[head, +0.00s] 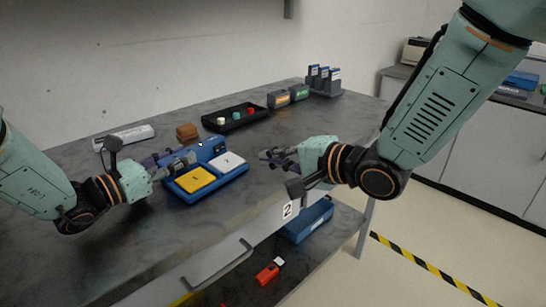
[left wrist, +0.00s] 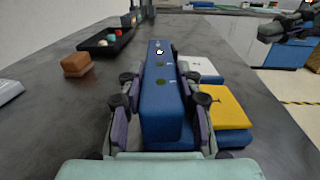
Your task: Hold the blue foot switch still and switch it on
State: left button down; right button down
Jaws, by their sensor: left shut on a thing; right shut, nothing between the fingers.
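The blue foot switch (head: 236,174) lies on the grey table in the head view, with a yellow pedal (head: 194,179) on its left and a white pedal (head: 227,161) on its right. Its raised blue back housing (left wrist: 163,104) fills the middle of the left wrist view. My left gripper (head: 176,163) is shut on this housing, one finger on each side; in the left wrist view the fingers (left wrist: 161,115) flank it. My right gripper (head: 268,156) is shut and empty, to the right of the white pedal and apart from it.
A black tray (head: 234,124) with small coloured pieces stands behind the switch, near a brown block (head: 187,132). Two small boxes (head: 288,96) and a grey rack (head: 325,88) stand further back. A blue bin (head: 308,221) and a red object (head: 268,272) are on the lower shelf.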

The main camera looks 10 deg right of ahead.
jog(key=shift+s, duration=0.1)
pick_arm(q)
jog(key=c, duration=0.8)
grip_release()
jog(key=v, duration=1.1)
jog(key=shift+s+a, duration=0.25)
jog(key=shift+a, duration=0.1)
notch_tip(320, 180, up, 10)
jog(key=p, duration=1)
jog(key=shift+s, duration=0.15)
pick_arm(e)
notch_tip(320, 180, up, 10)
